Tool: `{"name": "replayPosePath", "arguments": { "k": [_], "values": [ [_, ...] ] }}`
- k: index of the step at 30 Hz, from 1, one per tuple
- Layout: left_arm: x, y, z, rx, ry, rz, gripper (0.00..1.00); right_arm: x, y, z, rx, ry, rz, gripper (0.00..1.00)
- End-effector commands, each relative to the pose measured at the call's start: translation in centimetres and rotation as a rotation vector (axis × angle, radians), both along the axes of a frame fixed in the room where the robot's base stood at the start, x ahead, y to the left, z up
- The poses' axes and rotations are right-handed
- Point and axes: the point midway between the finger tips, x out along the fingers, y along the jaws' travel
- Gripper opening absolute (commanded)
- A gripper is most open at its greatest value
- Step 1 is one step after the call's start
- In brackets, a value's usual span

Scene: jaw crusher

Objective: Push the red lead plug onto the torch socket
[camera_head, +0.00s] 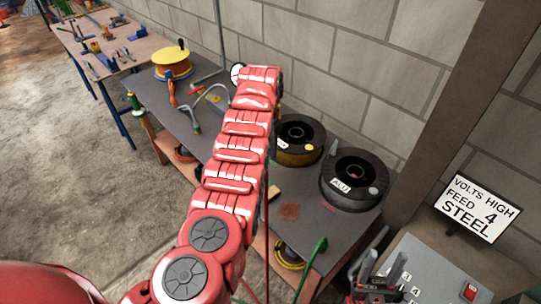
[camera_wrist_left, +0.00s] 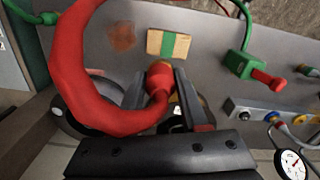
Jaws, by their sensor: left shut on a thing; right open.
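In the left wrist view the red lead plug (camera_wrist_left: 160,76) sits between the two dark fingers of my left gripper (camera_wrist_left: 163,88), which is shut on it. Its thick red lead (camera_wrist_left: 68,55) loops round to the left. A green fitting with a red end (camera_wrist_left: 240,64) lies at the right, apart from the plug; I cannot tell whether it is the torch socket. In the head view an orange-handled torch (camera_head: 173,93) lies on the bench, and my red left arm hides its own gripper. My right gripper (camera_head: 376,272) is open at the lower right, by the grey machine.
Two dark wire spools (camera_head: 299,138) (camera_head: 354,178) stand on the grey bench (camera_head: 335,235) by the block wall. A yellow reel (camera_head: 171,62) stands farther back. A green-striped block (camera_wrist_left: 168,44) lies near the plug. A sign (camera_head: 477,207) stands above the grey machine (camera_head: 430,264).

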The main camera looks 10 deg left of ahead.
Motion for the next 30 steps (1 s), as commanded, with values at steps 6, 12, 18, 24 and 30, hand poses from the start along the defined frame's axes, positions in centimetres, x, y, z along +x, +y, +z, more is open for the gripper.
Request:
{"name": "replayPosePath", "arguments": {
  "k": [6, 12, 18, 24, 30],
  "values": [
    [0.6, 1.7, 1.7, 0.000, 0.000, 0.057, 0.00, 0.0, 0.0, -0.5, 0.000, 0.000, 0.000, 0.50],
    [0.7, 3.7, 3.9, 0.000, -0.001, 0.153, 0.00, 0.0, 0.0, -1.1, 0.000, 0.000, 0.000, 0.50],
    [0.1, 4.7, 5.2, -0.001, -0.002, 0.231, 0.00, 0.0, 0.0, -1.5, 0.000, 0.000, 0.000, 0.50],
    [-0.9, 5.1, 5.8, -0.002, -0.001, 0.296, 0.00, 0.0, 0.0, -1.9, 0.000, 0.000, 0.000, 0.50],
    [-2.1, 4.8, 6.0, 0.000, -0.003, 0.358, 0.00, 0.0, 0.0, -2.3, 0.000, 0.000, 0.000, 0.50]
  ]
}}
